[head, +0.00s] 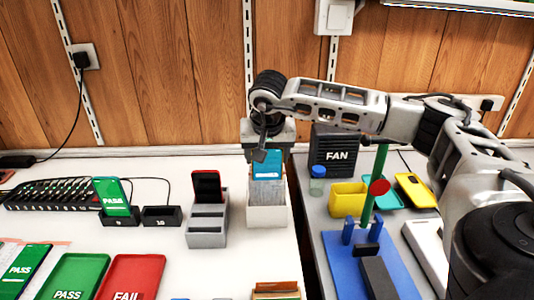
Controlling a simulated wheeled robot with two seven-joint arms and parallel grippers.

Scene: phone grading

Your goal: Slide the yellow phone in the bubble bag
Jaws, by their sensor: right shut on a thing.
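A yellow phone-like slab (417,190) with a dark patch lies on the grey bench at the right, apart from my grippers. My right gripper (265,154) points down over a white box (268,216) at the middle of the white table. It is shut on a flat piece with a blue upper part (267,166). Below the blue part, pale translucent sheets (267,190), which look like bubble bags, stand upright in the box. I cannot tell whether the blue part belongs to a bag or to a phone. My left gripper is out of view.
A grey slotted rack (207,232) holding a dark-screened red phone (207,185) stands left of the box. Green PASS (72,276) and red FAIL (131,278) trays lie front left. A blue fixture (367,265), yellow bin (348,199) and FAN unit (334,152) stand right, beyond a gap.

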